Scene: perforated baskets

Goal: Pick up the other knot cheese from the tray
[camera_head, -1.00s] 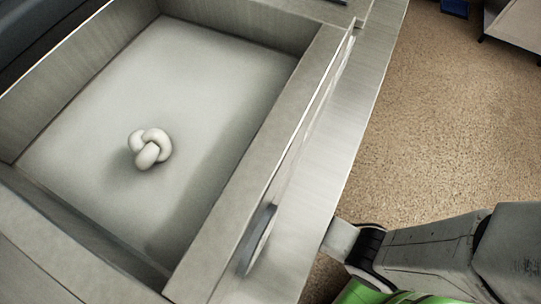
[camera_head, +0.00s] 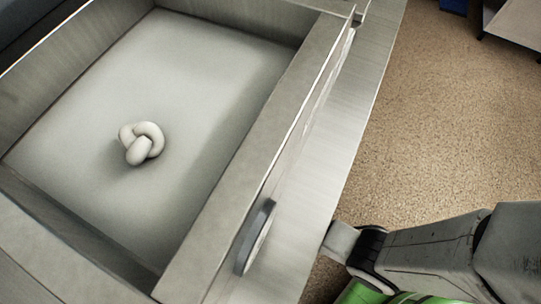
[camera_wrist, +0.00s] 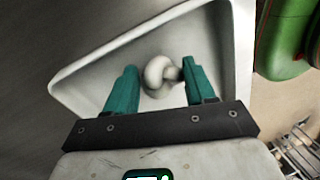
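A white knot cheese (camera_head: 141,143) lies on the pale floor of a grey, high-walled basin (camera_head: 232,160) at the left of the head view. No gripper shows around it there. In the wrist view, my gripper (camera_wrist: 160,76) is open, with one teal finger on each side of a white knot cheese (camera_wrist: 157,71). That cheese lies in a white tray (camera_wrist: 240,40) with a raised rim. The right finger is close to the cheese; I cannot tell whether it touches. I cannot tell whether both views show the same cheese.
A metal ledge (camera_head: 352,125) runs along the right of the basin, with a dark handle-like piece (camera_head: 256,236) on its outer side. Speckled brown floor (camera_head: 450,120) lies open beyond. A wire rack (camera_wrist: 300,150) shows at the wrist view's lower right.

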